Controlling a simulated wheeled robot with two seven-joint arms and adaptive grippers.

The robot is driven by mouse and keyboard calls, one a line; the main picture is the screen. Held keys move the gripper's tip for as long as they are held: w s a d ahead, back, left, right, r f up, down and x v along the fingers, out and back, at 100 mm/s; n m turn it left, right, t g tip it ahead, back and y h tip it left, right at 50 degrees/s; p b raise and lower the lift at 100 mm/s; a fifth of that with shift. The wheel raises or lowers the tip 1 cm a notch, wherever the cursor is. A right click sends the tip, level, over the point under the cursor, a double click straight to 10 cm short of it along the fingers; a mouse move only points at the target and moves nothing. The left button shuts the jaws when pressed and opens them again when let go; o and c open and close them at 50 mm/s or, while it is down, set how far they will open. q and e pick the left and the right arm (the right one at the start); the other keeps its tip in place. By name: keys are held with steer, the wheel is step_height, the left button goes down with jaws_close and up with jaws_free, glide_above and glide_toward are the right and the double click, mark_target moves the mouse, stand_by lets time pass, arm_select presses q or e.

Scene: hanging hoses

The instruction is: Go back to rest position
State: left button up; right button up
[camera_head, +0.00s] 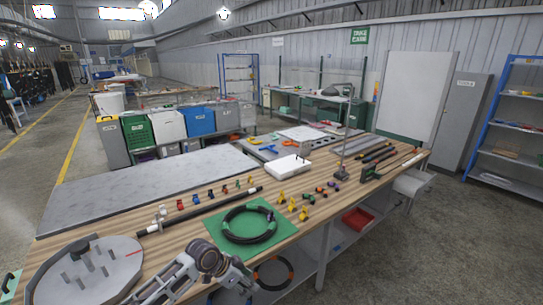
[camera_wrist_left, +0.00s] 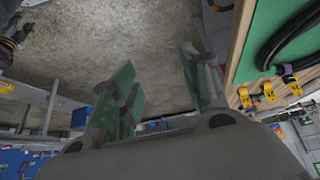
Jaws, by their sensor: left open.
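My left arm reaches in from the bottom of the head view, and my left gripper (camera_head: 236,278) is low at the bench's front edge, near the green mat (camera_head: 216,232). In the left wrist view the left gripper (camera_wrist_left: 156,78) has its two green-padded fingers apart, with nothing between them and bare floor beyond. The mat (camera_wrist_left: 291,18) and a black hose (camera_wrist_left: 290,38) show at the right of that view, apart from the fingers. The coiled hose (camera_head: 248,238) lies on the mat in the head view. My right gripper is not in view.
The wooden bench (camera_head: 300,232) holds a round grey disc (camera_head: 85,280), a black bar (camera_head: 205,208), a white box (camera_head: 289,166) and several small coloured fittings. A red bin (camera_head: 357,219) sits on the lower shelf. Floor to the right is open before a blue rack (camera_head: 488,120).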

arm_select(q)
steer(key=a+f+n+t+y, duration=0.15)
steer(key=a+f, duration=0.25)
steer(key=f, duration=0.5)
steer(key=a+f+n, duration=0.3)
steer(key=a+f, duration=0.1)
steer(key=f, duration=0.5)
steer(key=s+a+f+n+y, duration=0.1)
steer(key=s+a+f+n, duration=0.15)
steer(key=s+f, duration=0.45)
steer(key=s+a+f+n+y, duration=0.1)
steer(key=s+a+f, duration=0.25)
steer(key=f, duration=0.65)
steer(key=s+a+f+g, duration=0.1)
steer(key=s+f, duration=0.5)
steer(key=s, duration=0.7)
steer(key=s+a+f+n+g+y, duration=0.1)
steer(key=s+f, duration=0.5)
steer(key=s, duration=0.7)
steer(key=s+a+f+g+y, duration=0.1)
steer(key=s+f, duration=0.5)
steer(key=s, duration=0.6)
steer(key=shift+s+a+n, duration=0.4)
steer(key=shift+a, duration=0.05)
steer(key=shift+w, duration=0.1)
